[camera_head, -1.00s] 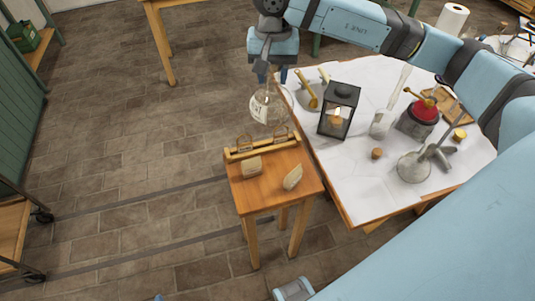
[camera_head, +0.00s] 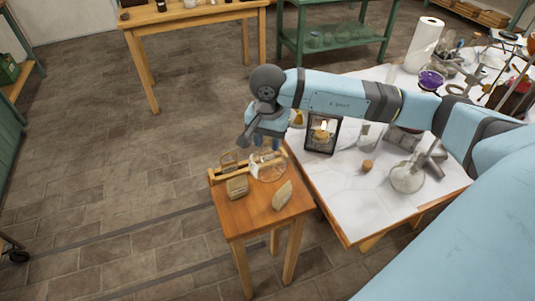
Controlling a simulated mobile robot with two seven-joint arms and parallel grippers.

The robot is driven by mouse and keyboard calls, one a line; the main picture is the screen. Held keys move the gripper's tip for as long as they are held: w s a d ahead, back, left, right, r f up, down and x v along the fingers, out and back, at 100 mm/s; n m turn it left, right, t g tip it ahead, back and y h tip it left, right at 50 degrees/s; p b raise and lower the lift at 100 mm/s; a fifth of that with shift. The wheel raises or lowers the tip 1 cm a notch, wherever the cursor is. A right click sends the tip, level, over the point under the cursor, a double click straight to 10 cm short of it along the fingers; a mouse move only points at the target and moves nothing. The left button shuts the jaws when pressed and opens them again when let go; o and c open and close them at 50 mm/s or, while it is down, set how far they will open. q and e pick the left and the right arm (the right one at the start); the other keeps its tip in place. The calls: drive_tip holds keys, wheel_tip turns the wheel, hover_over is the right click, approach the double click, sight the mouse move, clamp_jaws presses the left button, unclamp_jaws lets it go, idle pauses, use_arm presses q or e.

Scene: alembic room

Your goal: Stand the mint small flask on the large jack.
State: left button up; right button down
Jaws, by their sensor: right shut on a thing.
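My right gripper (camera_head: 264,145) points down over the small wooden stool (camera_head: 245,216). It is shut on a clear round-bodied glass flask (camera_head: 268,168), whose neck is partly hidden by the fingers. I cannot make out a mint tint on it. The flask appears low over the back of the stool, overlapping a long wooden rack (camera_head: 229,174) in the view. I cannot tell whether it touches the rack or the stool top. I cannot pick out the large jack with certainty. My left gripper is not in view.
Two pale blocks (camera_head: 237,187) and (camera_head: 282,195) lie on the stool. The white-topped table (camera_head: 345,205) at right holds a lantern (camera_head: 322,133), a cork (camera_head: 367,166), a glass flask (camera_head: 406,178) on its side and more glassware. The floor left of the stool is clear.

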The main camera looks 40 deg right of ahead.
sight(268, 155)
drive_tip(key=shift+f, duration=2.7)
drive_tip(key=shift+f, duration=0.2)
drive_tip(key=c, duration=0.7)
unclamp_jaws()
drive_tip(key=shift+r, duration=0.1)
